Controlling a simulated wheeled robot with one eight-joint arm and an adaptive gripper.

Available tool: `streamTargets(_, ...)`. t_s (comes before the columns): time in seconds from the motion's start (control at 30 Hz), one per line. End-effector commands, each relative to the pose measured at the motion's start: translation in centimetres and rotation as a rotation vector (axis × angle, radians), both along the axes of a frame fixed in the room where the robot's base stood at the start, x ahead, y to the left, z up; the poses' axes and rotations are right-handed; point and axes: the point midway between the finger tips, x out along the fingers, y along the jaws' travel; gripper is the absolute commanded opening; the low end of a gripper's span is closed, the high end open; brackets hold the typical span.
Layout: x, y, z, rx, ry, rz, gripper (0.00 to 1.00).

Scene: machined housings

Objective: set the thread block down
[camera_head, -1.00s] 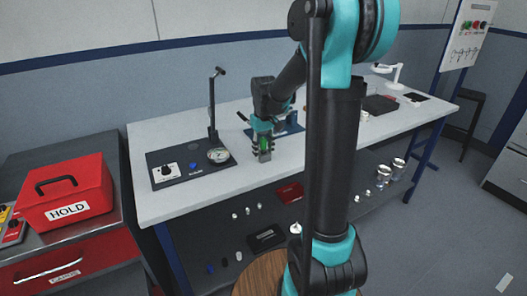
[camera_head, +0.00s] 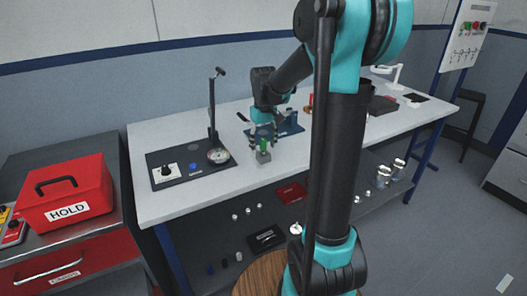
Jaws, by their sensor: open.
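The thread block (camera_head: 264,157) is a small grey block with a green part on top. It is on the white bench top near the front edge, right of the black gauge base. My gripper (camera_head: 264,142) is open just above it, with its fingers spread on either side of the green part. The fingers look clear of the block, though the picture is too small to show any slight contact.
A gauge stand (camera_head: 213,120) with a dial is on the black base (camera_head: 165,178) to the left. A red HOLD box (camera_head: 65,195) sits on a cabinet at far left. Bare bench top (camera_head: 205,195) lies in front of the base.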

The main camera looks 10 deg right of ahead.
Motion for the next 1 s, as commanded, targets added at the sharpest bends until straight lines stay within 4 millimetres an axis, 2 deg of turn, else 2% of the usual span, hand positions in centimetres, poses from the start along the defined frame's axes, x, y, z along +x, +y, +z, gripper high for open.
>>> streamTargets(0.1, 0.0, 0.0, 2.6, 0.000, 0.000, 0.000, 0.60)
streamTargets(0.3, 0.0, 0.0, 6.2, 0.000, 0.000, 0.000, 0.60)
streamTargets(0.43, 0.0, 0.0, 7.8, 0.000, 0.000, 0.000, 0.60)
streamTargets(0.57, -0.1, 0.0, 8.5, 0.001, -0.002, -0.001, 0.60)
streamTargets(0.67, -1.2, -0.3, 7.7, 0.002, -0.019, -0.018, 0.60)
streamTargets(0.77, -3.7, -1.1, 5.2, 0.007, -0.067, -0.059, 0.60)
streamTargets(1.0, -13.5, -3.0, -3.5, 0.033, -0.236, -0.204, 0.60)
